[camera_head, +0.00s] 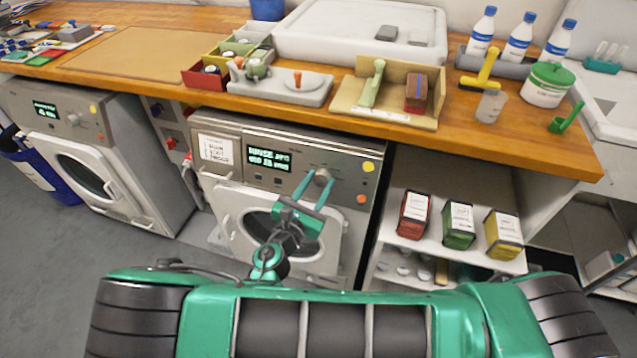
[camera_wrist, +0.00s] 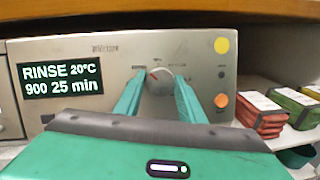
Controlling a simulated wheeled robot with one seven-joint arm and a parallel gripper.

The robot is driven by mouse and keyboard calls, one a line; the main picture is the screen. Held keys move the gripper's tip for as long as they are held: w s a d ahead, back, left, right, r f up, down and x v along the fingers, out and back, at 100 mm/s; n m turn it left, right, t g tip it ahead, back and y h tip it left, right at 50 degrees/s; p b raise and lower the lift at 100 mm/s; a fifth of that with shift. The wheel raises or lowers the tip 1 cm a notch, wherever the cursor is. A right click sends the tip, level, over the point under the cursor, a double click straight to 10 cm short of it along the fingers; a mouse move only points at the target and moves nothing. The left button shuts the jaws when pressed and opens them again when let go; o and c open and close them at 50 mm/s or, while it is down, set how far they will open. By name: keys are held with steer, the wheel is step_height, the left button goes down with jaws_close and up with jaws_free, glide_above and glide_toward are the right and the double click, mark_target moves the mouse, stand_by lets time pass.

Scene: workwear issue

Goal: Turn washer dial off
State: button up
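The washer (camera_head: 290,155) in the middle has a grey control panel with a round dial (camera_head: 323,176), which also shows in the wrist view (camera_wrist: 159,80). A red mark shows at the dial's upper left. The display (camera_wrist: 60,79) reads RINSE 20°C, 900, 25 min. My gripper (camera_wrist: 160,88) is in front of the panel, its two green fingers apart, one on each side of the dial. It also shows in the head view (camera_head: 318,184). I see no clear contact between fingertips and dial. The fingers hide part of the panel below the dial.
A yellow button (camera_wrist: 222,45) and an orange button (camera_wrist: 221,100) sit right of the dial. The wooden counter (camera_head: 480,135) overhangs the panel. A shelf with red, green and yellow boxes (camera_head: 459,225) is at right. A second washer (camera_head: 95,150) stands at left.

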steer(key=shift+m, duration=0.3)
steer(key=m, duration=0.2)
steer(key=m+g+h, duration=0.1)
steer(key=m, duration=0.2)
steer(key=shift+w+r+g, duration=0.1)
steer(key=shift+g, duration=0.2)
steer(key=shift+m+g+h, duration=0.3)
steer(key=shift+m+g, duration=0.4)
steer(key=shift+m, duration=1.7)
steer(key=o, duration=1)
steer(key=shift+o, duration=0.2)
